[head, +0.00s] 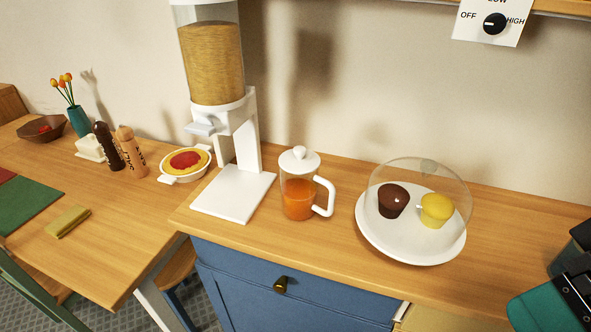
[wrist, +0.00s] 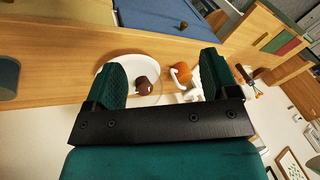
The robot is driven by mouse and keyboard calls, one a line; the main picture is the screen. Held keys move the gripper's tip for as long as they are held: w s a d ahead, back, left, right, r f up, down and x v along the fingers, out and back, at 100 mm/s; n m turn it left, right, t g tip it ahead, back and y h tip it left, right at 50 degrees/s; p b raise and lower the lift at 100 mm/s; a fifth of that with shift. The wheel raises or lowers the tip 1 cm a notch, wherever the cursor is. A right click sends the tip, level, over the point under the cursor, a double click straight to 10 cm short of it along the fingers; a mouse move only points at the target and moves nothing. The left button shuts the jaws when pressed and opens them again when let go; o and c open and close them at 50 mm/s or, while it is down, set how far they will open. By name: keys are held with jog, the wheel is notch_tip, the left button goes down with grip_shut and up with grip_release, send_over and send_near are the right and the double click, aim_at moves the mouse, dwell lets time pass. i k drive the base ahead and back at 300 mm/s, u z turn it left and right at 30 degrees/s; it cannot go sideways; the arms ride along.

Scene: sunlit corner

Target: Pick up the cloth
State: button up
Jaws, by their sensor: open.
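The cloth (head: 68,221) is a small folded yellow-olive piece lying flat on the lower wooden table at the left in the head view. It is close to the green mat. A small yellowish patch at the upper right of the wrist view may be the cloth, but it is too small to be sure. My gripper (wrist: 162,76) is open, with two teal fingers apart and nothing between them. Part of it also shows at the lower right of the head view (head: 560,297), far from the cloth across the counter.
Between them on the counter stand a cereal dispenser (head: 235,190), an orange jug (head: 298,200) and a domed plate (head: 400,250) with two muffins. Near the cloth are a pie dish (head: 168,179), two shakers (head: 130,155) and a chair (head: 30,290). The table around the cloth is mostly clear.

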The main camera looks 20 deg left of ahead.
aim_at(63, 224)
jog(key=u, duration=2.25)
